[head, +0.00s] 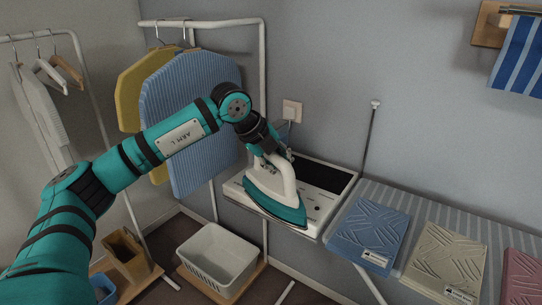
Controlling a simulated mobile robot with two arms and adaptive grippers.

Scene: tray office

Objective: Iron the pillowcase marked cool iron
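My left gripper (274,151) is at the white handle of a teal-and-white iron (275,197) and looks shut on it. The iron is over the front left of a white tray-like iron rest (318,215) with a dark recess. I cannot tell whether it touches the rest. Three folded pillowcases with wrinkle lines lie in a row on the striped ironing board (402,202): blue (368,232), cream (447,258) and pink (522,278), the last cut off by the frame. The blue and cream ones carry small tags, too small to read. My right gripper is not in view.
Blue striped (185,105) and yellow (130,90) covers hang on a white rack behind my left arm. A white basket (217,258) and a brown box (126,252) stand low on the left. A thin upright rod (371,135) rises behind the board. A wall socket (292,110) is above the rest.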

